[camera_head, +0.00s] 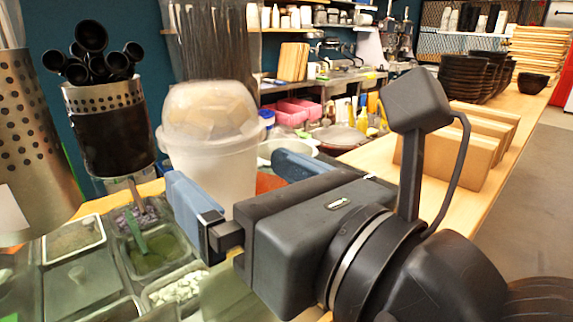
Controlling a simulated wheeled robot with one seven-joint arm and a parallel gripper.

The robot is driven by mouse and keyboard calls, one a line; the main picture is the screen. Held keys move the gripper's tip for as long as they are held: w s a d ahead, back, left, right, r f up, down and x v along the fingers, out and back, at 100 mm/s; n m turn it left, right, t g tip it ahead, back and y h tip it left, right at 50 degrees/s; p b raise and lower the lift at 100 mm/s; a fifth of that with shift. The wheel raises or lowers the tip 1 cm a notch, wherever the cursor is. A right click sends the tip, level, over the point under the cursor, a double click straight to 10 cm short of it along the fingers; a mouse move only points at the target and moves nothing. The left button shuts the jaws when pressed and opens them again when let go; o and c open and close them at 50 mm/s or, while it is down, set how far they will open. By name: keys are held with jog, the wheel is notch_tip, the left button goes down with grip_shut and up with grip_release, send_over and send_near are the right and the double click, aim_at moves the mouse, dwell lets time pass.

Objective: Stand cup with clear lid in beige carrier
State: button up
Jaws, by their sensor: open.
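The cup (208,160) is whitish and translucent, with a clear domed lid (210,112) and pale contents showing under the dome. It looks upright left of the centre; its base is hidden behind my gripper. My gripper (230,168) is open, with one blue finger in front of the cup's lower left and the other to the right of the cup. I cannot tell whether either finger touches it. The beige carrier (440,163), a cardboard-like form with several upright panels, stands on the wooden counter to the right, partly hidden behind my arm.
Topping tubs (150,252) fill the lower left. A dark canister of black ladles (105,130) and a perforated metal holder (38,150) stand at the left. Black bowls (470,78) are stacked farther along the counter (505,135), which has bare space beside the carrier.

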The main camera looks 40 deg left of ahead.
jog(key=d, duration=0.7)
jog(key=shift+s+b, duration=0.35)
jog(key=shift+b, duration=0.1)
jog(key=s+d+f+n+t+h, duration=0.3)
jog(key=d+f+n+t, duration=0.3)
jog(key=d+n, duration=0.3)
jog(key=s+d+f+n+t+h, duration=0.3)
jog(key=d+f+n+t+h, duration=0.3)
jog(key=d+n, duration=0.3)
jog(key=s+d+f+n+t+h, duration=0.3)
jog(key=d+f+n+t, duration=0.3)
jog(key=d, duration=0.7)
notch_tip(320, 180, down, 2)
jog(key=n+h, duration=0.1)
jog(key=n, duration=0.2)
jog(key=shift+d+h, duration=0.25)
jog(key=shift+h, duration=0.15)
jog(key=s+d+f+m+g+h, duration=0.1)
jog(key=s+f+m, duration=0.1)
jog(key=s+d+f+m+g+h, duration=0.1)
jog(key=s+d+f+m+g, duration=0.1)
jog(key=s+f, duration=0.1)
jog(key=s+d+f+m+g+h, duration=0.1)
jog(key=s+f+m+h, duration=0.1)
jog(key=s, duration=0.1)
jog(key=shift+s+d+f+m+g, duration=0.1)
jog(key=shift+d+f+m+g, duration=0.2)
jog(key=shift+f+m+g, duration=0.1)
jog(key=shift+c, duration=0.3)
